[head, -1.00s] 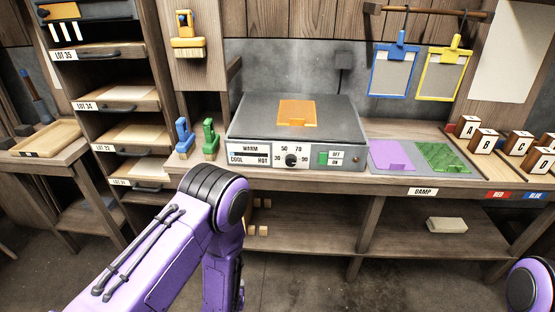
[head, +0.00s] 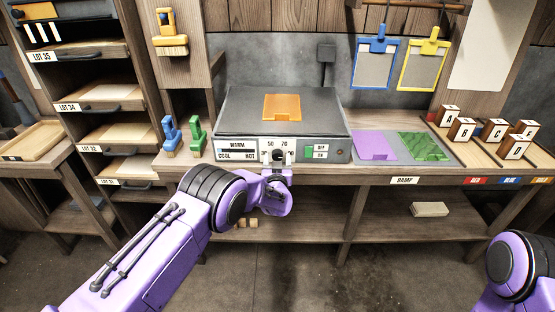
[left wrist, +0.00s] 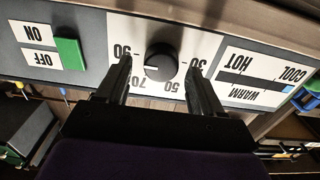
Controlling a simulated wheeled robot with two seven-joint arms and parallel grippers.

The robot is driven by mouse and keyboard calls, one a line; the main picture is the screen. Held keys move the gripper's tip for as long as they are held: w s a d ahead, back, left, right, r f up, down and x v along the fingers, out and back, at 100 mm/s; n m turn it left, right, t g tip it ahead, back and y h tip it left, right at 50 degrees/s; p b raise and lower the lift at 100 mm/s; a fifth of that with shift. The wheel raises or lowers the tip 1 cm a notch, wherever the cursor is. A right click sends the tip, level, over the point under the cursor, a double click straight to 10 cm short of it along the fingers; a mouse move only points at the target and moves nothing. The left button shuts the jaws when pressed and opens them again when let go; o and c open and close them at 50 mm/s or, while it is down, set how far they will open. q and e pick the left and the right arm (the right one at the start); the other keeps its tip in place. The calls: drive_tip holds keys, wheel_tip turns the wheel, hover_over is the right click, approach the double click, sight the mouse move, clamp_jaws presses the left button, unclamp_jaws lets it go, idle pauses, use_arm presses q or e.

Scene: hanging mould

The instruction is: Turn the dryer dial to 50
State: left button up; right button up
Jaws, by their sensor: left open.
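The dryer (head: 228,122) stands on the bench with its labelled front panel facing me. Its black round dial (left wrist: 162,60) shows upside down in the left wrist view, ringed by 30, 50, 70 and 90. A short pale mark lies on the knob's left part, on the 70 to 90 side. In the head view the dial (head: 278,156) is partly covered by my gripper. My left gripper (left wrist: 158,78) is open, one finger on each side of the dial, with gaps visible between fingers and knob. My right gripper is out of view; only that arm shows.
A green OFF/ON switch (left wrist: 69,53) sits beside the dial panel. An orange piece (head: 282,108) lies on the dryer top. Purple (head: 375,146) and green (head: 424,147) pieces lie to the right. Blue and green brushes stand to the left.

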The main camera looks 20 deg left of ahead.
use_arm(q)
drive_tip(key=shift+w+a, duration=0.15)
drive_tip(key=shift+w, duration=0.1)
drive_tip(key=c, duration=1)
drive_tip(key=shift+c, duration=0.2)
